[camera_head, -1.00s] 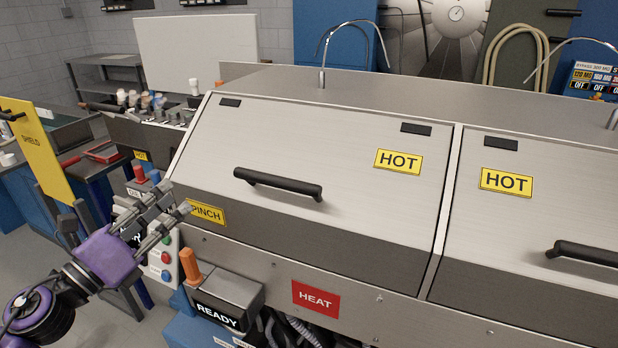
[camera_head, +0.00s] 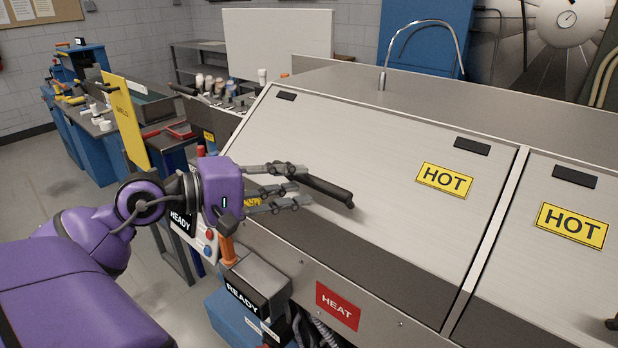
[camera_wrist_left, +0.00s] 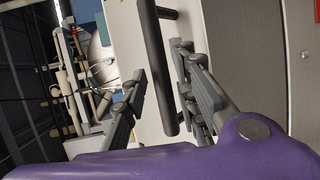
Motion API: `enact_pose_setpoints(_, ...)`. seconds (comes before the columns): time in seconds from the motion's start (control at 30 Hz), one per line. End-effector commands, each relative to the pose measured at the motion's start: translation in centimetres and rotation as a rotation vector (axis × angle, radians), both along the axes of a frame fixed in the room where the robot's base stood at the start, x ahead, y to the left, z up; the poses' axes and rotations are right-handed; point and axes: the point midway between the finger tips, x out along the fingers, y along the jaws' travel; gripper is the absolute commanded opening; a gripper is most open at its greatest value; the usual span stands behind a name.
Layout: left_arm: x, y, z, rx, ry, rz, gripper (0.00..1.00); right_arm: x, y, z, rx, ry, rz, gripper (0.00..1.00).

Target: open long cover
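The long metal cover (camera_head: 370,150) is down, a sloped panel with a yellow HOT label (camera_head: 445,180). Its black bar handle (camera_head: 333,191) is partly hidden behind my left gripper (camera_head: 304,186). In the left wrist view the handle (camera_wrist_left: 157,50) runs between the spread fingers of my left gripper (camera_wrist_left: 160,76). Gaps show beside the bar, so the fingers are open and not clamped on it. My right gripper is in neither view.
A second cover with a HOT label (camera_head: 572,225) adjoins on the right. A yellow shield panel (camera_head: 125,120) stands at left.

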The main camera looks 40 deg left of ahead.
Motion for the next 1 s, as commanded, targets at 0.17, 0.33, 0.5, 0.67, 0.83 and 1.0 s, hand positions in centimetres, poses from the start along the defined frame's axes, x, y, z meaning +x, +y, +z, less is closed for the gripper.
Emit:
enact_pose_setpoints(0.17, 2.3, -1.2, -0.1, -0.003, -0.005, 0.0, 0.27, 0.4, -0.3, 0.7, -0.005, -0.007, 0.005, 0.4)
enact_pose_setpoints(0.33, 3.3, -1.7, -0.5, -0.003, -0.002, 0.001, 0.27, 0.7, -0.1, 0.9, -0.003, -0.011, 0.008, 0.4)
enact_pose_setpoints(0.5, 3.4, -1.8, -0.6, -0.003, 0.0, 0.002, 0.27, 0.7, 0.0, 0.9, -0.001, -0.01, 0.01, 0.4)
enact_pose_setpoints(0.67, 3.4, -1.8, -0.7, -0.003, 0.0, 0.001, 0.19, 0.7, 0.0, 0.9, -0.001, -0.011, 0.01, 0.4)
enact_pose_setpoints(0.83, 3.4, -1.7, -0.7, -0.004, 0.001, 0.001, 0.0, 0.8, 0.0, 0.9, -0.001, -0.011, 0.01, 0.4)
enact_pose_setpoints(1.0, 3.4, -1.7, -0.7, -0.004, 0.001, 0.001, 0.0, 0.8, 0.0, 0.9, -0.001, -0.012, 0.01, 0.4)
